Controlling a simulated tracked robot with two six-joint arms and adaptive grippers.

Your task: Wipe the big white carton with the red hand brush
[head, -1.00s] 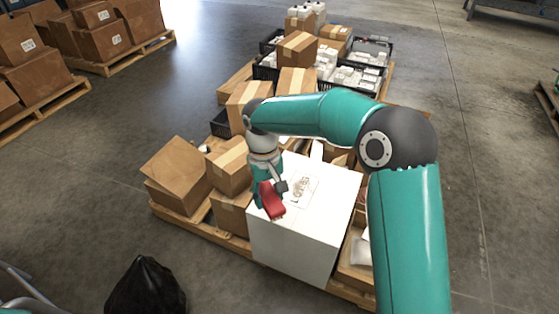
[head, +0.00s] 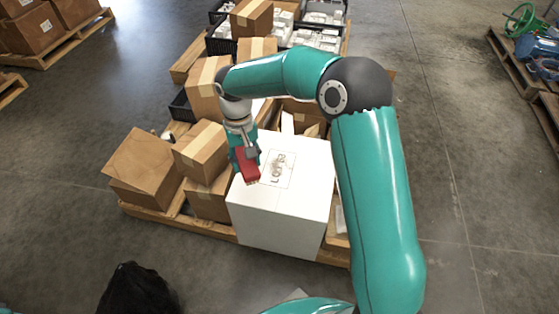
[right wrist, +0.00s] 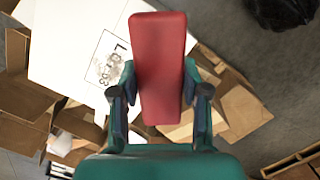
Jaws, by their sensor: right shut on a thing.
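The big white carton (head: 285,225) stands upright at the near end of a loaded pallet. Its top carries a framed label with lettering and a grey-brown smudge (head: 279,167); the label also shows in the right wrist view (right wrist: 108,66). My right gripper (head: 244,155) is shut on the red hand brush (head: 250,168), beside the label, over the left part of the carton's top. The brush fills the middle of the right wrist view (right wrist: 158,65), between the fingers. Its bristles are mostly hidden, and I cannot tell whether they touch the carton. My left gripper is out of view.
Brown cartons (head: 147,168) crowd the white carton's left side, and an open box (head: 300,118) stands behind it. Black crates of white goods (head: 315,38) are at the pallet's far end. A black bag (head: 137,290) lies on the floor, front left.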

